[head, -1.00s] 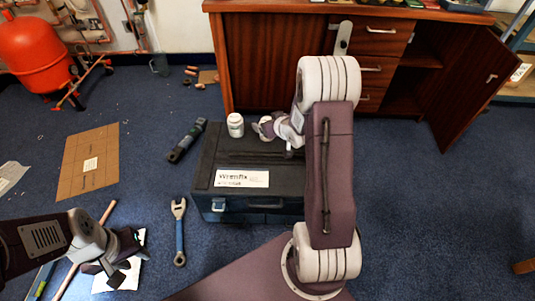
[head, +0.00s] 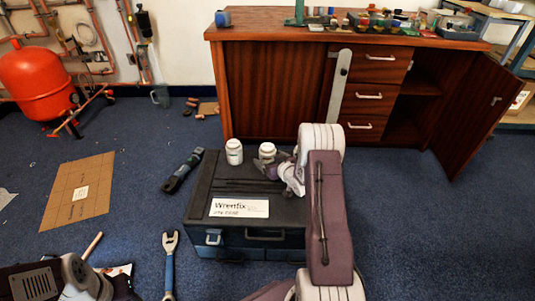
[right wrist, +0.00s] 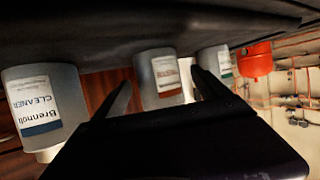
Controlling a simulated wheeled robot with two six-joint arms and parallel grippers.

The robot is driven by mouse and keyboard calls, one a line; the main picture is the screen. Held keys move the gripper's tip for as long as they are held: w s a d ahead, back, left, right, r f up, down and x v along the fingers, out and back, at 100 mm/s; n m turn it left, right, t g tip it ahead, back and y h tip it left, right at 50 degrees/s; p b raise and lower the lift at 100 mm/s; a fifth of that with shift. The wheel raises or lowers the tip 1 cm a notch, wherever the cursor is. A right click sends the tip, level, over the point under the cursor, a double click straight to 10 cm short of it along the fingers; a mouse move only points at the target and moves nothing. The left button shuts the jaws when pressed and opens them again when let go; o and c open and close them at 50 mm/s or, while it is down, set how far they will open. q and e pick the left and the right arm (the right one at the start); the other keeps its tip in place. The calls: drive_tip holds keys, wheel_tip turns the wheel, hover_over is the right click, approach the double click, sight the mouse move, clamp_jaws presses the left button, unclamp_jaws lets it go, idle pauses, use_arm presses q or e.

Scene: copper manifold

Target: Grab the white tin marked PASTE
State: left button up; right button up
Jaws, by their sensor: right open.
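Three white tins stand on the dark toolbox. In the head view one tin (head: 234,152) is at the left and a second (head: 268,149) is right of it, partly behind my right gripper (head: 267,165). In the right wrist view, which is upside down, a blue-banded tin (right wrist: 42,100) reads CLEANER. The middle tin (right wrist: 158,78) has a red band, and the far one (right wrist: 213,62) a green band; I cannot read PASTE on either. My open right gripper (right wrist: 163,95) has the middle tin in line between its fingers. My left gripper (head: 108,287) is cut off at the lower left.
The tins share the toolbox (head: 203,190) lid, close beside one another. A wooden cabinet (head: 265,90) stands behind it, its right door (head: 465,110) open. A dark tool (head: 182,171) and a wrench (head: 169,265) lie on the floor left of the toolbox. The carpet at right is clear.

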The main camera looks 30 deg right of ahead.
sight(268, 144)
drive_tip(key=shift+w+r+p, duration=0.25)
drive_tip(key=shift+w+p, duration=0.2)
drive_tip(key=shift+p, duration=0.45)
drive_tip(key=b+x, duration=0.2)
drive_tip(key=f+b+x, duration=0.1)
drive_tip(key=x, duration=0.1)
drive_tip(key=shift+b, duration=0.4)
drive_tip(key=shift+w+d, duration=0.1)
drive_tip(key=shift+r, duration=0.15)
drive_tip(key=c, duration=1.8)
drive_tip(key=r+p, duration=0.5)
drive_tip(key=shift+w+d+r, duration=0.15)
drive_tip(key=shift+d+r, duration=0.1)
drive_tip(key=shift+d, duration=0.15)
drive_tip(key=shift+w+d+r+p, duration=0.7)
drive_tip(key=shift+d+r+p, duration=0.25)
drive_tip(key=shift+d, duration=0.7)
drive_tip(key=shift+w+d+r+p, duration=0.65)
drive_tip(key=shift+d+r+p, duration=0.35)
drive_tip(key=shift+d, duration=0.7)
drive_tip(key=shift+w+d+r+p, duration=0.75)
drive_tip(key=shift+d+p, duration=0.3)
drive_tip(key=shift+d, duration=0.6)
